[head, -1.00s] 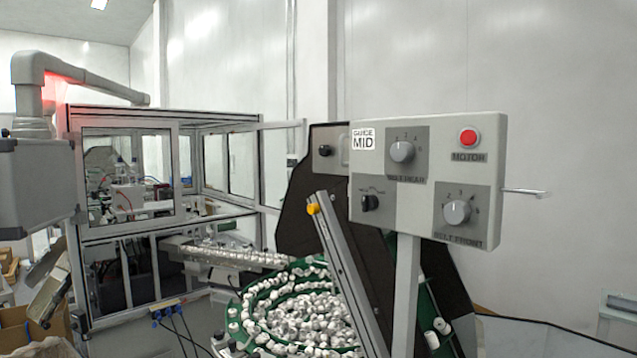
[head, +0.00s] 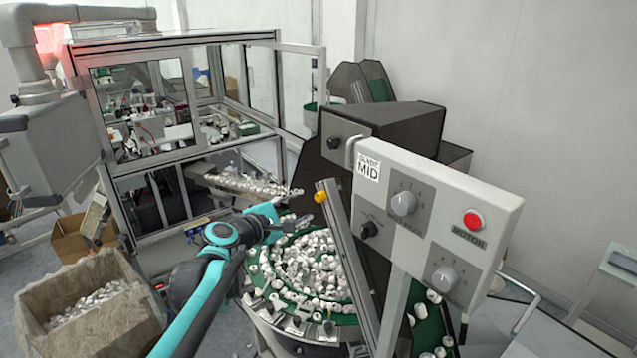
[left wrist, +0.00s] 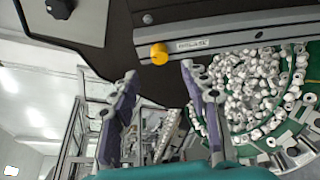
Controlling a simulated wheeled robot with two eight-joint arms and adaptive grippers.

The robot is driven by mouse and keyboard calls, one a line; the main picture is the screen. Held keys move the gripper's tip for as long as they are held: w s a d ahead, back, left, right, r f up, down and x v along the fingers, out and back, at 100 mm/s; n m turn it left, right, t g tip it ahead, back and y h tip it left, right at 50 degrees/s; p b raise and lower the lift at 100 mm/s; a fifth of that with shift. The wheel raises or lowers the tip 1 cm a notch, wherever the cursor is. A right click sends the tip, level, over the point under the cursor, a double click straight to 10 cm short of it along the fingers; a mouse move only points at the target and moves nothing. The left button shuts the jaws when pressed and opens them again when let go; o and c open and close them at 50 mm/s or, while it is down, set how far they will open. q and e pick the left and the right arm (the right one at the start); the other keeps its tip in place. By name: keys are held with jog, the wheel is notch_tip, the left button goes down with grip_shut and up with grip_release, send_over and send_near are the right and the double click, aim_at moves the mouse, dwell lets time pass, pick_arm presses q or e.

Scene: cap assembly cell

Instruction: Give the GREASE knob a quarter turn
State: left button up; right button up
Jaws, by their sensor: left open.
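The yellow knob (head: 320,197) sits on the slanted grey rail (head: 346,262) beside the bowl. In the left wrist view the same yellow knob (left wrist: 159,54) has a small label (left wrist: 194,44) beside it that seems to read GREASE. My left gripper (head: 299,207) is just left of the knob in the head view. In the left wrist view the two fingers of my left gripper (left wrist: 159,71) are spread apart with nothing between them. The knob lies beyond the fingertips, roughly centred between them, and looks untouched. My right gripper is not in view.
A control box (head: 437,193) with grey dials and a red button stands right of the rail. The green bowl (head: 262,268) full of white caps lies below my left gripper. A glazed machine frame (head: 190,35) stands behind at left, a carton (head: 75,290) at lower left.

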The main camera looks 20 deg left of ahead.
aim_at(318, 198)
pick_arm(q)
jog(key=x, duration=0.7)
jog(key=shift+w+d+f+p, duration=0.1)
jog(key=shift+w+p, duration=0.2)
jog(key=shift+p, duration=0.1)
grip_shut()
